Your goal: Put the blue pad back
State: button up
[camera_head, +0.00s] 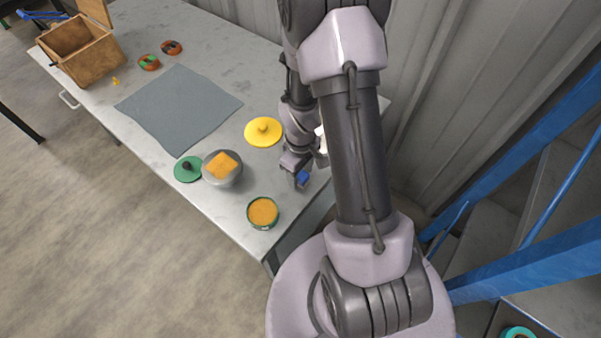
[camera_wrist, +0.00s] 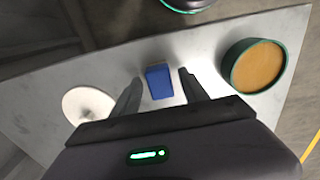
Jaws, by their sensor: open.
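The blue pad (camera_head: 303,178) is a small blue block on the table near its right edge, partly hidden by my gripper (camera_head: 297,171) in the head view. In the wrist view the blue pad (camera_wrist: 159,82) shows between the two fingers of my gripper (camera_wrist: 160,78). The fingers are open, one on each side, with a visible gap to the pad on both sides. I cannot tell the exact height of the fingertips over the table. A grey bowl (camera_head: 222,180) with an orange pad (camera_head: 222,164) on top stands to the left.
A green-rimmed round container (camera_head: 263,212), orange inside, stands near the table corner. A yellow lid (camera_head: 263,131), a green lid (camera_head: 188,169) and a white round piece (camera_wrist: 88,105) lie nearby. A grey mat (camera_head: 180,108) is bare. A wooden box (camera_head: 85,60) stands far left.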

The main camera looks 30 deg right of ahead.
notch_tip(320, 180, up, 11)
jog(key=p, duration=0.4)
notch_tip(320, 180, up, 10)
jog(key=m+t, duration=0.2)
send_over(301, 174)
jog(key=a, duration=0.4)
jog(key=s+a+r+m+t+y, duration=0.1)
jog(key=s+a+r+m+t, duration=0.1)
jog(key=s+a+r, duration=0.3)
jog(key=s+a+r+m+t+y, duration=0.1)
jog(key=s+a+r+m, duration=0.3)
jog(key=r, duration=0.8)
jog(key=shift+s+a+t, duration=0.4)
jog(key=shift+s+a, duration=0.5)
jog(key=shift+s, duration=0.2)
